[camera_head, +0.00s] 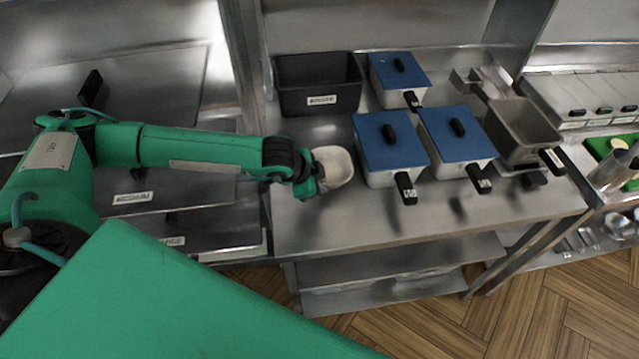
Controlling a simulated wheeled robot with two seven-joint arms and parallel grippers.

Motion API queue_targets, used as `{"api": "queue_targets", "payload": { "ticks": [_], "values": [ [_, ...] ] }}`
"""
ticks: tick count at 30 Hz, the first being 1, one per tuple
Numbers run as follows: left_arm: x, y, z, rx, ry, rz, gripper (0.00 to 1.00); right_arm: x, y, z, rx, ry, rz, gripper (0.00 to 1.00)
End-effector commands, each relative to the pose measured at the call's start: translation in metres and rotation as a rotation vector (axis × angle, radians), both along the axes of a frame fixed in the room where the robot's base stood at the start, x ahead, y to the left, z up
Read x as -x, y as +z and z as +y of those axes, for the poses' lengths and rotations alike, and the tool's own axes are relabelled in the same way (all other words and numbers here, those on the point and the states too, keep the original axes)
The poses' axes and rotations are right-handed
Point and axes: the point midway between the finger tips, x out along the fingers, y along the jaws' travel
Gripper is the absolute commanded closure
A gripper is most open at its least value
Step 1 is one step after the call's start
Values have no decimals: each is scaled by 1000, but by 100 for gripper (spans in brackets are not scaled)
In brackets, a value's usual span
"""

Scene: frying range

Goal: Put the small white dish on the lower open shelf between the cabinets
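The small white dish (336,166) is at the end of my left arm, over the left part of the steel counter, tilted with its hollow side showing. My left gripper (318,172) is at the dish's left edge and appears closed on its rim; the fingers are mostly hidden. I cannot tell whether the dish touches the counter. The lower open shelf (440,262) shows below the countertop, with another shelf level (365,297) under it. My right gripper is not in view.
On the counter (420,222) stand a black bin (318,84), several white pots with blue lids (390,140) and a grey metal pan (524,132). The counter's front strip is clear. Steel cups (609,172) and a green board stand at right. Wooden floor (530,290) lies in front.

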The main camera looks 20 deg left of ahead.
Motion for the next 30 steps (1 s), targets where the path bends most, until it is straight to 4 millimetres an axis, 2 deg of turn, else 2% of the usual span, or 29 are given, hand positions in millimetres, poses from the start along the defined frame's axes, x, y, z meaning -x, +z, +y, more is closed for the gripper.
{"api": "queue_targets", "payload": {
  "ticks": [13,15,17,26,30],
  "values": [
    [0,-10,0,0,0,-2,100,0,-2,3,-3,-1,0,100],
    [0,-8,0,-1,0,-1,82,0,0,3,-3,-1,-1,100],
    [0,-8,0,-1,0,-1,74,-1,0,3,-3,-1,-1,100],
    [0,-7,0,-1,0,-1,74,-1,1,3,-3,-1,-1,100],
    [3,1,4,0,0,-4,74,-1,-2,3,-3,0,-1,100]
  ]
}}
